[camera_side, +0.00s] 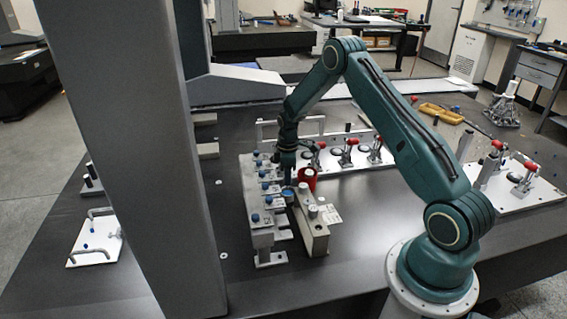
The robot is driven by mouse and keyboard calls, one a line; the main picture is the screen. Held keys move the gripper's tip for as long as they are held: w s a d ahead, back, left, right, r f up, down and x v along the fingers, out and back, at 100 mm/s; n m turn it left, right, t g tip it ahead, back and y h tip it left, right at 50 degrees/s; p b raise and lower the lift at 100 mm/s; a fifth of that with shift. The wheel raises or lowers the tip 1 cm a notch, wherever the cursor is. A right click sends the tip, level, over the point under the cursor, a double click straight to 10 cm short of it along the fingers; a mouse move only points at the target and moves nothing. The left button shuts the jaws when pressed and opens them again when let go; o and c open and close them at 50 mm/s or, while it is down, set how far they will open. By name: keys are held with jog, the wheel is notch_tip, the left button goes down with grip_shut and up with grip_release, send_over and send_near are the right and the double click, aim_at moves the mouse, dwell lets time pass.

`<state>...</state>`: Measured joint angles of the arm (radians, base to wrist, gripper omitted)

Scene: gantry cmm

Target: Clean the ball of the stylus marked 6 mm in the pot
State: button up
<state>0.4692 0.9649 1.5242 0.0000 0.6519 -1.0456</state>
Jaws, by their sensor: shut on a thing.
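My gripper (287,178) points down between the stylus rack and the grey block. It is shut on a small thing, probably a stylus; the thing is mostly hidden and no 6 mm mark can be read. The pale rack (262,236) holds several blue-topped styli in a row, with small labels too small to read. A red round container (307,177), possibly the pot, stands just right of my gripper. A small blue-topped round thing (289,193) shows just below the fingers; I cannot tell whether they touch.
A grey block (314,238) with pale round pieces stands right of the rack. Red-handled clamps (346,150) sit on a white plate behind. A large grey column (150,150) rises at left. A white plate (95,243) with bent handles lies beyond it. The dark table front is clear.

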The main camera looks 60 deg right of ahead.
jog(key=shift+f, duration=0.55)
jog(key=shift+f, duration=0.35)
dwell(1.5)
jog(key=shift+n, duration=0.3)
jog(key=shift+s+n, duration=0.1)
jog(key=shift+n, duration=2.5)
jog(key=shift+f, duration=0.1)
